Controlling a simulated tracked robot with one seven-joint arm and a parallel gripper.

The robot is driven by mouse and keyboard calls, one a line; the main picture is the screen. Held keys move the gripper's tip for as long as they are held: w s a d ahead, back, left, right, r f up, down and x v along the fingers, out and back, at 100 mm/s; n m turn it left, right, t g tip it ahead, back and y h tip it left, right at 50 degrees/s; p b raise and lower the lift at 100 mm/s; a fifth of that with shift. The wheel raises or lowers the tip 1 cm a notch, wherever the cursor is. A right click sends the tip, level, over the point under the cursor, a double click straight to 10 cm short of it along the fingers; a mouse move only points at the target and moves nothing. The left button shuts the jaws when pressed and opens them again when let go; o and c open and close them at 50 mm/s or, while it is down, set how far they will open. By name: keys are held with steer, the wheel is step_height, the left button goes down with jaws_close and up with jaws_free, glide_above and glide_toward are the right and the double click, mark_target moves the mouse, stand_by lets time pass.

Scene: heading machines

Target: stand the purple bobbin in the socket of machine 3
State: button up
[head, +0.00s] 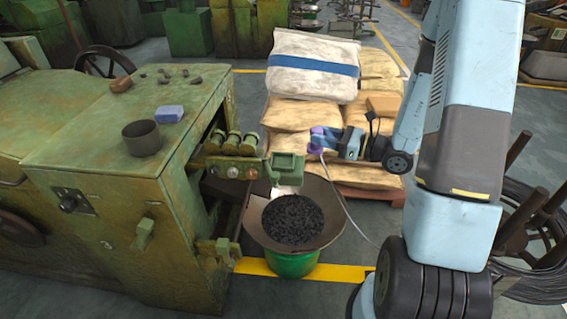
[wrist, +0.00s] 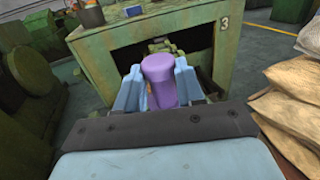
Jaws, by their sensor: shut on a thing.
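My gripper (head: 324,138) is shut on the purple bobbin (head: 316,141), which is partly hidden by the fingers in the head view. In the wrist view the bobbin (wrist: 160,80) sits between the two pale blue fingers of my gripper (wrist: 159,68). Its wide, rounded end shows. The worn green machine (head: 110,175) is at the left in the head view. In the wrist view a machine marked 3 (wrist: 205,50) lies ahead, with a dark opening in its front. The bobbin is held in the air, apart from the machine. I cannot make out the socket clearly.
A wide pan of dark pieces (head: 252,228) stands on a green drum beside the machine. Stacked sacks (head: 295,112) on a pallet lie behind my gripper. A dark cup (head: 142,139) and a blue block (head: 169,114) rest on the machine top. Coiled cable (head: 545,225) lies at right.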

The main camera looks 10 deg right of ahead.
steer(key=w+a+f, duration=0.6)
steer(key=w, duration=0.1)
steer(key=w+a+f, duration=0.3)
steer(key=shift+w+f, duration=0.2)
steer(key=shift+f, duration=0.15)
steer(key=shift+w+f, duration=0.15)
steer(key=shift+f, duration=1.5)
steer(key=o, duration=1.1)
steer(key=shift+f, duration=0.1)
